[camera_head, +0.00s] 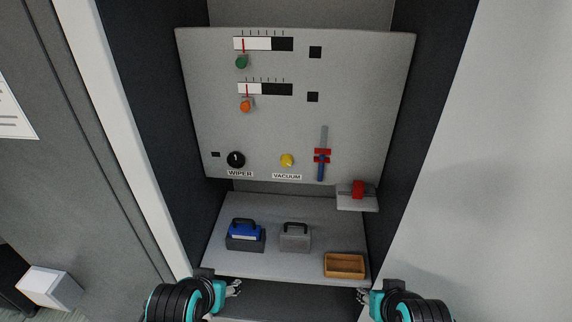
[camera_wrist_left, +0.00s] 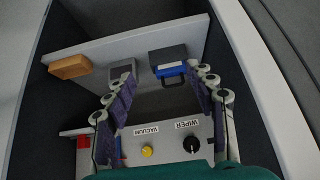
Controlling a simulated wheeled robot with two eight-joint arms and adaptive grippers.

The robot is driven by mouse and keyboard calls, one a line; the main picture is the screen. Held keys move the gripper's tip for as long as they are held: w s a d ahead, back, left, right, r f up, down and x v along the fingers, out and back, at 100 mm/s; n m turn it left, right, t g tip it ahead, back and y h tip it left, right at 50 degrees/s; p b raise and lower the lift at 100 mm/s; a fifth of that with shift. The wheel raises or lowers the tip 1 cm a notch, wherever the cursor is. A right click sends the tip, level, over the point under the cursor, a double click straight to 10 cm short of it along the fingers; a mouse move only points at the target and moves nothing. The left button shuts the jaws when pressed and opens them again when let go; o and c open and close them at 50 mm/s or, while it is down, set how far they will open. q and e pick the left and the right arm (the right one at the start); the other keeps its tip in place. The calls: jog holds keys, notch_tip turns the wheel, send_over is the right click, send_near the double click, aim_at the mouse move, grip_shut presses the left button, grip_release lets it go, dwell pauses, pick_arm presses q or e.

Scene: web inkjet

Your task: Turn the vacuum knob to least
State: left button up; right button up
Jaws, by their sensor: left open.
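The yellow vacuum knob (camera_head: 287,160) sits low on the grey panel (camera_head: 205,120), above a "VACUUM" label (camera_head: 287,176). It also shows, upside down, in the left wrist view (camera_wrist_left: 147,151). Its pointer direction is too small to tell. My left gripper (camera_head: 236,288) is at the front edge of the cabinet shelf, below and left of the knob and apart from it. In the left wrist view its fingers (camera_wrist_left: 158,80) are spread and empty. My right gripper (camera_head: 363,295) is at the shelf's front right, partly hidden by its wrist, touching nothing I can see.
A black wiper knob (camera_head: 236,160) is left of the vacuum knob, and a red-blue slider (camera_head: 322,157) is right. The shelf (camera_head: 275,210) holds a blue-and-grey case (camera_head: 245,236), a grey case (camera_head: 295,238) and a wooden tray (camera_head: 344,266). Dark cabinet walls flank both sides.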

pick_arm(q)
jog(key=w+a+r+m+t+y+p, duration=0.25)
jog(key=w+r+m, duration=0.25)
jog(key=w+m, duration=0.55)
jog(key=m+t+h+p, duration=0.1)
jog(key=m+t+h, duration=0.45)
jog(key=m, duration=2.05)
send_near(286, 163)
notch_tip(286, 163, down, 2)
jog(key=d+t+y, duration=0.1)
jog(key=t+y, duration=0.1)
jog(key=t, duration=0.1)
jog(key=w, duration=0.8)
jog(key=shift+d+f+b, duration=0.2)
jog(key=shift+d+b, duration=0.15)
jog(key=shift+d, duration=0.05)
jog(key=c, duration=1.2)
